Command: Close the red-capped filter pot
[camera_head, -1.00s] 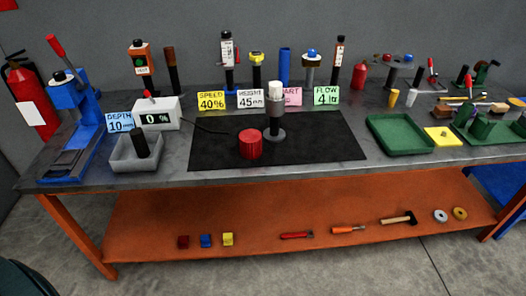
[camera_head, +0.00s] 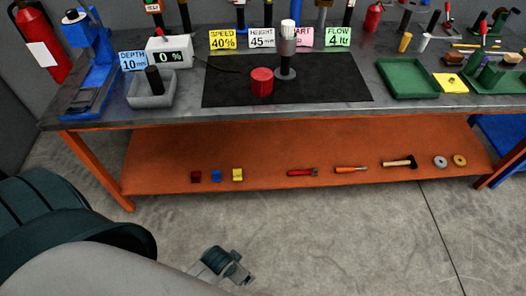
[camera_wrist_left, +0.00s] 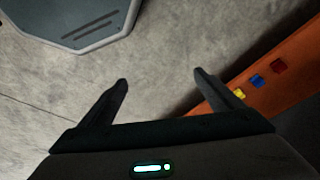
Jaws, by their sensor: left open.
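A red ribbed cap-like cylinder (camera_head: 262,81) sits upright on the black mat (camera_head: 330,91) on the bench. Just behind and right of it, a dark grey stand (camera_head: 285,67) holds a grey cylinder (camera_head: 287,47) with a white top (camera_head: 288,28); the red piece is apart from it. My left gripper (camera_wrist_left: 161,77) is open and empty in the left wrist view, its fingers over bare floor. In the head view my left arm enters at the lower left, below and in front of the bench. My right gripper is not in view.
A grey bin (camera_head: 151,91) holding a dark cylinder stands left of the mat, by a blue press (camera_head: 88,60). A green tray (camera_head: 407,79) is on the right. The orange lower shelf (camera_head: 270,150) carries small blocks and tools. The mat's front is clear.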

